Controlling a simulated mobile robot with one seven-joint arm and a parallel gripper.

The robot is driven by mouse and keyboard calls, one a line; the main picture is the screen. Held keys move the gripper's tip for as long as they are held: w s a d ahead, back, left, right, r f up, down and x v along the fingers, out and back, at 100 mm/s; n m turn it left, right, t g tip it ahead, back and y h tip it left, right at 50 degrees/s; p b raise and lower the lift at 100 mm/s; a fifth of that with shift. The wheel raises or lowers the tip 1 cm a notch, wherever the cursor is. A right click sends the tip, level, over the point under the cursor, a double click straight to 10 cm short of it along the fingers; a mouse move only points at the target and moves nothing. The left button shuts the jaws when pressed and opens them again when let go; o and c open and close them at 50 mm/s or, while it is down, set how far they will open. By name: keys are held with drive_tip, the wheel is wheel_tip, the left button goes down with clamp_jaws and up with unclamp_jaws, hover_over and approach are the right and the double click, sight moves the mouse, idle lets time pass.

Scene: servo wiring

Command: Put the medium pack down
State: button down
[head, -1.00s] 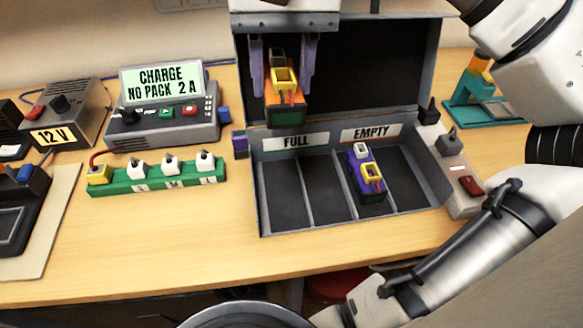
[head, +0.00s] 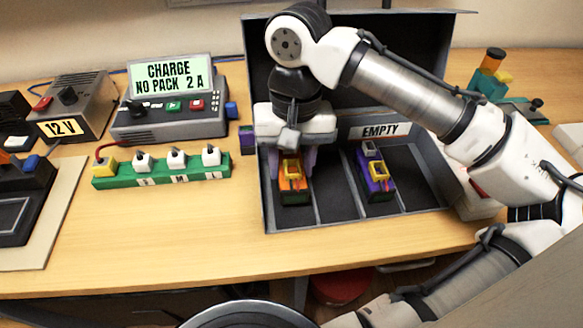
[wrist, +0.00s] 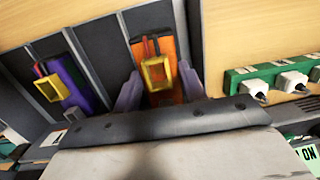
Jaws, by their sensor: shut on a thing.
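The orange pack (head: 294,184) with a yellow connector is in the leftmost compartment of the grey case (head: 440,200), in the head view. My gripper (head: 293,172) reaches down into that compartment with its purple fingers on either side of the pack. It is shut on the pack, which also shows between the fingers in the wrist view (wrist: 168,62). Whether the pack's underside touches the case floor is hard to tell. A purple pack (head: 377,182) lies in a compartment under the EMPTY label (head: 381,131). My arm hides the FULL label.
A charger (head: 170,105) reading "CHARGE NO PACK 2 A" stands left of the case, behind a green strip of connectors (head: 165,171). A 12 V supply (head: 72,110) is at far left. The table front is clear. The compartment between the packs is empty.

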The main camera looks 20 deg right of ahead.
sight(295, 162)
drive_tip(key=shift+f, duration=1)
drive_tip(key=shift+f, duration=0.1)
drive_tip(key=c, duration=0.8)
unclamp_jaws()
wheel_tip(295, 162, up, 12)
drive_tip(key=w+d, duration=0.1)
